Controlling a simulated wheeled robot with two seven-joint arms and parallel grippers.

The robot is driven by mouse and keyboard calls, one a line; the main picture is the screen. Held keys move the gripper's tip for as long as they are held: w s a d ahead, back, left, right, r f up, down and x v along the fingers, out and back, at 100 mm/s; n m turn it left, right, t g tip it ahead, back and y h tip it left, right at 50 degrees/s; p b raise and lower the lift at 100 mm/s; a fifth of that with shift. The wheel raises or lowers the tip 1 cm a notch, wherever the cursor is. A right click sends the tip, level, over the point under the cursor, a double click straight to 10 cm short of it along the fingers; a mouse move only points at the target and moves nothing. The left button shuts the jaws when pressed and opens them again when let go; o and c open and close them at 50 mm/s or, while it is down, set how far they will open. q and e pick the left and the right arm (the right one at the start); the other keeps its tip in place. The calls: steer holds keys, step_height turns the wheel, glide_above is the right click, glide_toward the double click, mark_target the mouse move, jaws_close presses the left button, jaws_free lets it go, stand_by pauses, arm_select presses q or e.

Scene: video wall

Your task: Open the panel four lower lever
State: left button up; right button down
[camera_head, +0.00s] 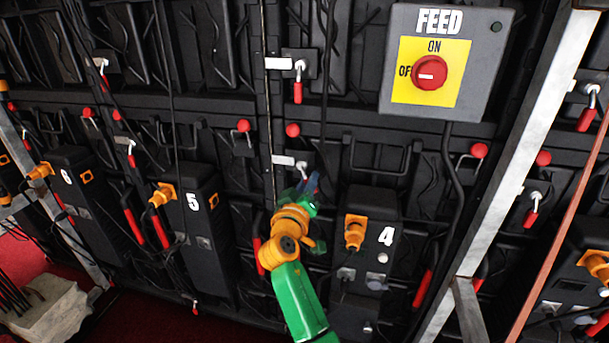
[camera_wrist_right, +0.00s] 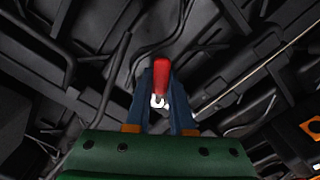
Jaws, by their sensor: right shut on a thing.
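The panel marked 4 (camera_head: 386,236) stands right of centre in the head view. Its lower lever latch, with a white label (camera_head: 284,160) and a silver pivot (camera_head: 301,167), sits to the upper left of that number. My right gripper (camera_head: 311,184), on a green and orange arm, reaches up to this latch and hides the lever's handle in the head view. In the right wrist view a red lever handle (camera_wrist_right: 161,72) with a white metal end stands between my two dark blue fingers, which are shut on it. My left gripper is not in view.
An upper lever (camera_head: 298,91) with a red handle hangs down above. A grey FEED box (camera_head: 482,62) with a red knob is at the upper right. Black cables hang across the wall. A pale metal post (camera_head: 512,150) stands right of panel 4.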

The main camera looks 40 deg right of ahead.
steer(key=n+p, duration=0.1)
steer(key=n, duration=0.1)
steer(key=r+n+p, duration=0.1)
steer(key=p, duration=0.1)
steer(key=s+r+n+p, duration=0.1)
steer(key=n, duration=0.1)
steer(key=shift+d+n, duration=0.3)
steer(key=shift+d, duration=0.05)
steer(key=n+p, duration=0.3)
steer(key=shift+d+r, duration=0.1)
steer(key=shift+r, duration=0.25)
steer(key=shift+r+n+p, duration=0.2)
steer(key=shift+n+p, duration=0.5)
steer(key=shift+n, duration=0.4)
steer(key=c, duration=0.8)
jaws_free()
steer(key=v, duration=0.7)
steer(key=shift+b, duration=0.3)
steer(key=shift+f, duration=0.15)
